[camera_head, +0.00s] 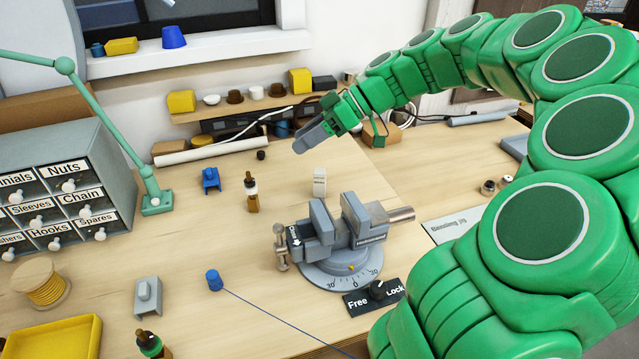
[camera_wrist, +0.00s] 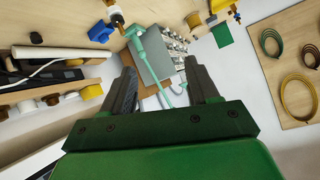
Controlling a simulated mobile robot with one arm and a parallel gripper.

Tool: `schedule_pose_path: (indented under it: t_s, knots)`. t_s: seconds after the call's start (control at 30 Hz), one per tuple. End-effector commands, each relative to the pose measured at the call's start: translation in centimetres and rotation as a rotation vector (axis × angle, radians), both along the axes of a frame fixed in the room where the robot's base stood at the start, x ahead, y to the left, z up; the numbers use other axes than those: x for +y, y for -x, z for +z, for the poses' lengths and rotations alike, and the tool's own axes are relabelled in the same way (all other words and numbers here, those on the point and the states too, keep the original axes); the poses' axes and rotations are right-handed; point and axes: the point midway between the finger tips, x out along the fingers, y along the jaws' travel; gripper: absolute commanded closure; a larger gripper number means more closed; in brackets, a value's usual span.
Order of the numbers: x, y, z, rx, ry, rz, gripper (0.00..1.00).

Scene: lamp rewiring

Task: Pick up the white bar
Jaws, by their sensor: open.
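A long white bar (camera_head: 212,150) lies along the back of the workbench, below the small shelf. In the wrist view the white bar (camera_wrist: 62,53) shows at the left, outside the space between my fingers. My gripper (camera_head: 300,146) is above the bench, to the right of the bar's right end and apart from it. In the wrist view my gripper (camera_wrist: 160,75) has its two dark fingers spread, with nothing held between them.
A vise (camera_head: 335,235) stands mid-bench. A small whitish block (camera_head: 320,182), a blue part (camera_head: 210,180) and a brown bottle (camera_head: 251,195) stand in front of the bar. A green lamp arm (camera_head: 110,130) and drawer cabinet (camera_head: 100,165) are left. A shelf (camera_head: 240,108) overhangs the back.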

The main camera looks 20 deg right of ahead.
Motion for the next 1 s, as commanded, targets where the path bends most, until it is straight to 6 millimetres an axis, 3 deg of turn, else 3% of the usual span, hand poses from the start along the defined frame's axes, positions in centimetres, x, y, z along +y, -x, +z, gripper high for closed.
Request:
schedule_pose_path:
  t_s: [0.2,0.6,0.77,1.0]
  knots:
    - [-4.5,-3.5,-1.5,-0.137,-0.068,-0.030,0.40]
    - [-9.6,-6.1,-3.6,-0.278,-0.109,-0.077,0.40]
    - [-11.1,-6.7,-4.4,-0.315,-0.114,-0.093,0.40]
    - [-10.9,-6.6,-7.9,-0.309,-0.115,-0.089,0.40]
